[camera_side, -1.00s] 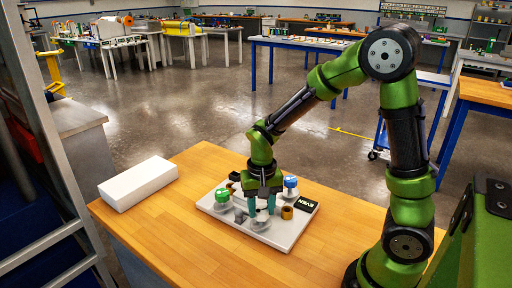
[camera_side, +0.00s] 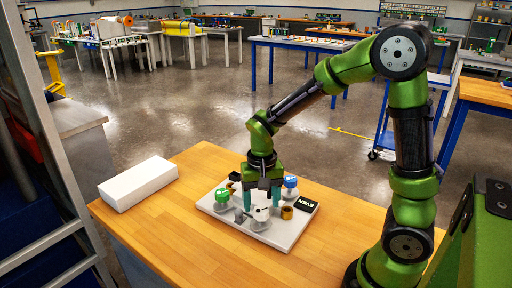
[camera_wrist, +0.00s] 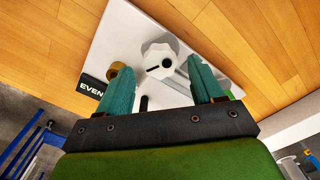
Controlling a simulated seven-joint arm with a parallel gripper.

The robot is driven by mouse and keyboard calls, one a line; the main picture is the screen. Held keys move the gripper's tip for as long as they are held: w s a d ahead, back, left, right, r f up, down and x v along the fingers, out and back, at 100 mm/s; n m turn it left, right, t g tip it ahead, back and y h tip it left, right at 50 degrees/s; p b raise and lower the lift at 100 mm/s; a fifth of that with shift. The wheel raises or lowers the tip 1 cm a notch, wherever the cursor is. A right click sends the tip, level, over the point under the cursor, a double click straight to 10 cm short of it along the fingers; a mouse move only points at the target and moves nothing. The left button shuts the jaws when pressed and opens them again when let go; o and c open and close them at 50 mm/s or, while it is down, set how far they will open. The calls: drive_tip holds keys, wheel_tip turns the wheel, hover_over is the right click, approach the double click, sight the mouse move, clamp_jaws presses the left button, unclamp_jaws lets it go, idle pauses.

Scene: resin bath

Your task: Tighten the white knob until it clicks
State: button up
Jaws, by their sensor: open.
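The white knob (camera_side: 261,214) stands on the light grey plate (camera_side: 286,240) on the wooden table. In the wrist view the white knob (camera_wrist: 160,58) has a scalloped rim and a dark line on its face, pointing left. My gripper (camera_side: 262,204) is above the knob, pointing down, with its teal fingers spread. In the wrist view my gripper (camera_wrist: 160,62) has one finger on each side of the knob, with gaps at both sides. Nothing is between the fingers that they hold. A short black mark (camera_wrist: 144,103) shows on the plate near the knob.
The plate also carries a green-topped knob (camera_side: 222,195), a blue-topped knob (camera_side: 290,182), a brass-coloured knob (camera_side: 287,212) and a black label reading EVEN (camera_side: 306,204). A white block (camera_side: 138,183) lies at the table's left. The table's front is clear.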

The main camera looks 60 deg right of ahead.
sight(260, 209)
wheel_tip(260, 209, up, 15)
drive_tip(key=shift+f, duration=0.15)
idle(0.5)
drive_tip(key=s+a+n+t+y, duration=0.2)
drive_tip(key=s+a+n+t, duration=0.2)
drive_tip(key=s+t, duration=0.3)
drive_tip(key=shift+s+a, duration=0.35)
drive_tip(key=shift+s, duration=0.7)
